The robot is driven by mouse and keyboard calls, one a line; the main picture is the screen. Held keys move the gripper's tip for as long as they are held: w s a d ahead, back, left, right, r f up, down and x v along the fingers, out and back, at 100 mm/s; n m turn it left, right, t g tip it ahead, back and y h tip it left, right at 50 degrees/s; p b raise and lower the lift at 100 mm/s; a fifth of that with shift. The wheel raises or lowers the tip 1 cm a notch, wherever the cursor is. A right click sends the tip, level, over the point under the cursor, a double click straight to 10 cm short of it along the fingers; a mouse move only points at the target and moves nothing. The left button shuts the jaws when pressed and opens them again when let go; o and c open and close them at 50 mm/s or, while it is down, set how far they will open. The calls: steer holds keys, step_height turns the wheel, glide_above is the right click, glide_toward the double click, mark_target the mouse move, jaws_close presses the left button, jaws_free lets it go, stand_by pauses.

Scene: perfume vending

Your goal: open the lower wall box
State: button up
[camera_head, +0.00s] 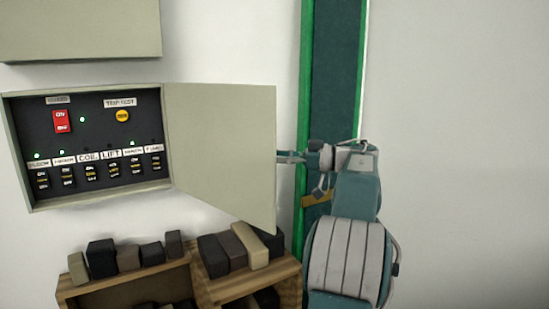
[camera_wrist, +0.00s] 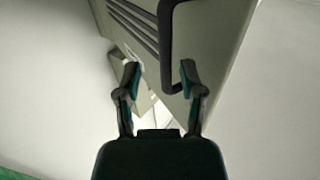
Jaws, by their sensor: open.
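The lower wall box (camera_head: 90,197) is on the wall at the left in the head view. Its door (camera_head: 222,150) is hinged on the right side and stands swung wide open. Inside are a red switch, a yellow button and a row of labelled breakers. My gripper (camera_head: 285,157) is at the door's free edge, its tips partly hidden behind the door. In the wrist view my gripper (camera_wrist: 159,70) is open. The door's dark handle (camera_wrist: 166,55) shows between its fingers; contact cannot be told. The door face (camera_wrist: 205,40) fills the top.
An upper wall box (camera_head: 80,28) hangs above. A wooden shelf (camera_head: 125,285) with several dark and tan blocks stands below the door. A green-edged dark panel (camera_head: 332,70) is behind my arm. The wall at right is bare.

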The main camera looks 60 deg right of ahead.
steer(key=v, duration=1)
steer(key=shift+w+d, duration=0.1)
steer(key=shift+d, duration=0.1)
